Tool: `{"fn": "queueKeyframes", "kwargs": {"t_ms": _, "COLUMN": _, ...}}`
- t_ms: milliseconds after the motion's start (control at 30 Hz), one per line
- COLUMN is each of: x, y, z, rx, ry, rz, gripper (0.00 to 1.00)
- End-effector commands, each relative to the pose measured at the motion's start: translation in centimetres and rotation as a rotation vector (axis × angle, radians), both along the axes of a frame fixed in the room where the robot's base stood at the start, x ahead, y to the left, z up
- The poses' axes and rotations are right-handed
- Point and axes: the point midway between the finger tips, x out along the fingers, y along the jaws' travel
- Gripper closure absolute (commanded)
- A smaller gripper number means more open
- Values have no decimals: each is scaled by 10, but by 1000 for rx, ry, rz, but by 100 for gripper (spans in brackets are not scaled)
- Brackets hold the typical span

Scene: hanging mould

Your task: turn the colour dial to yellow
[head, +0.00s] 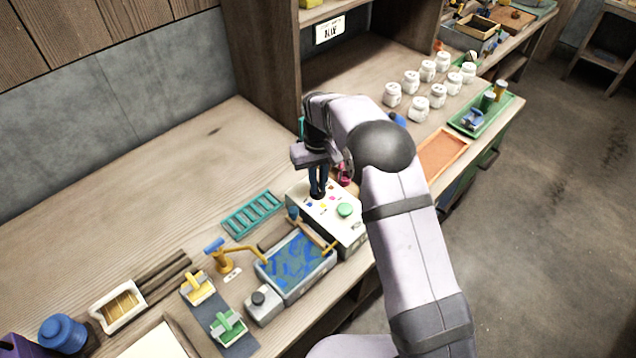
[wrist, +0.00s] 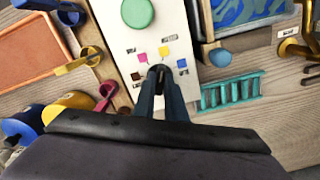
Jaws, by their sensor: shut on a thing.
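The colour dial (wrist: 160,70) is a small dark knob on a white panel box (head: 340,228). My gripper (head: 318,192) points down at it, and in the wrist view my fingertips (wrist: 160,77) are closed on the knob. Colour patches lie around the dial: yellow (wrist: 164,53), magenta (wrist: 142,57), blue (wrist: 182,63) and a dark brown one (wrist: 136,76). My fingers hide much of the knob, and I cannot tell which patch it points at. A round green button (wrist: 138,12) sits on the same panel.
A tray of blue liquid (head: 295,268) with a brass tap (head: 225,262) stands left of the box. A teal rack (head: 252,214) lies behind the tray. Several white jars (head: 410,82) and an orange tray (head: 443,155) are to the right. The bench at the back left is clear.

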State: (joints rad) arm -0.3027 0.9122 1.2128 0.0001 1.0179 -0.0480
Motion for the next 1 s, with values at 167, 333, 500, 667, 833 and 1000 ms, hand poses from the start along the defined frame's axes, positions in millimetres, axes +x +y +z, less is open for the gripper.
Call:
{"fn": "queueKeyframes", "kwargs": {"t_ms": 167, "x": 2, "y": 0, "z": 2, "rx": 2, "ry": -5, "rz": 0, "gripper": 100}}
{"fn": "queueKeyframes", "kwargs": {"t_ms": 333, "x": 2, "y": 0, "z": 2, "rx": 2, "ry": -5, "rz": -1, "gripper": 70}}
{"fn": "queueKeyframes", "kwargs": {"t_ms": 500, "x": 1, "y": 0, "z": 1, "rx": 1, "ry": -3, "rz": -1, "gripper": 70}}
{"fn": "queueKeyframes", "kwargs": {"t_ms": 667, "x": 1, "y": 0, "z": 2, "rx": 1, "ry": -3, "rz": -1, "gripper": 70}}
{"fn": "queueKeyframes", "kwargs": {"t_ms": 833, "x": 2, "y": 1, "z": 13, "rx": 2, "ry": -6, "rz": -1, "gripper": 70}}
{"fn": "queueKeyframes", "kwargs": {"t_ms": 1000, "x": 2, "y": 1, "z": 36, "rx": 2, "ry": -7, "rz": -1, "gripper": 70}}
